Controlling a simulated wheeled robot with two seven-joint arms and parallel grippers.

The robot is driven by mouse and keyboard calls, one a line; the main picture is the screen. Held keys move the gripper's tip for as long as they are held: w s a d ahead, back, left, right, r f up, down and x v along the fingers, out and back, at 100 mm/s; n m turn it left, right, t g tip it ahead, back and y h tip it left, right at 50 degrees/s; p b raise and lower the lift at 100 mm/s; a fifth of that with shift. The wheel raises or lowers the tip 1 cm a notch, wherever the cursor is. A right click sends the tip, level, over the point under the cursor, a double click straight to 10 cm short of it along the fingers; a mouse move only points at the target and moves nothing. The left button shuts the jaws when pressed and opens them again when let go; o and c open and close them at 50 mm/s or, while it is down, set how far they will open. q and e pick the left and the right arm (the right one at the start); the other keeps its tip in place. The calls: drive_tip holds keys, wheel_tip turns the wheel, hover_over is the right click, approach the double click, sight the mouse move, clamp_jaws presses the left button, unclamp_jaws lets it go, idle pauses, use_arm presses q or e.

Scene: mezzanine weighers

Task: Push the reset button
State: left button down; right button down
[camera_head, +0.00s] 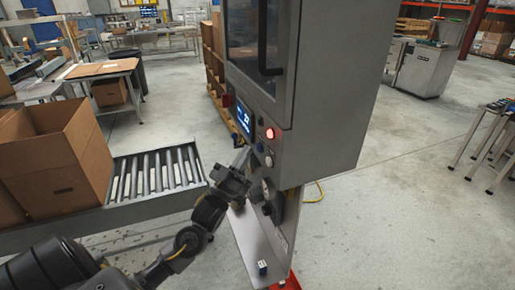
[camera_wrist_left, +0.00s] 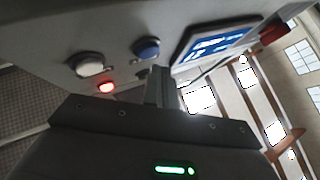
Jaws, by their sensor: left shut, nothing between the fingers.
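A grey control cabinet (camera_head: 335,110) carries a row of buttons beside a lit screen (camera_head: 244,118). I see a blue button (camera_head: 260,147), a white button (camera_head: 268,161) and a glowing red light (camera_head: 270,133). The left wrist view shows the blue button (camera_wrist_left: 147,47), the white button (camera_wrist_left: 89,65), the red light (camera_wrist_left: 106,87) and the screen (camera_wrist_left: 213,42). No label reading reset is legible. My left gripper (camera_head: 243,156) is shut and empty, its tips close to the panel, left of the blue button. In the left wrist view its fingers (camera_wrist_left: 158,80) point toward the blue button; contact cannot be told.
A roller conveyor (camera_head: 152,172) with an open cardboard box (camera_head: 60,165) stands left of my arm. A narrow metal plate (camera_head: 262,250) lies under the cabinet. Stools (camera_head: 490,135) stand at the right.

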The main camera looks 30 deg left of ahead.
use_arm(q)
drive_tip(key=shift+w+d, duration=0.3)
drive_tip(key=shift+w, duration=0.1)
drive_tip(key=shift+w+d, duration=0.2)
drive_tip(key=shift+w, duration=0.1)
idle(0.9)
idle(0.3)
drive_tip(key=shift+s+a+p, duration=0.4)
drive_tip(key=shift+s+a, duration=0.05)
drive_tip(key=shift+s, duration=0.25)
drive_tip(key=shift+s+a+p, duration=0.25)
drive_tip(key=shift+s+a, duration=0.5)
drive_tip(key=shift+s, duration=0.3)
drive_tip(key=shift+s+a+p, duration=0.2)
drive_tip(key=shift+s+a, duration=0.5)
drive_tip(key=shift+s, duration=0.3)
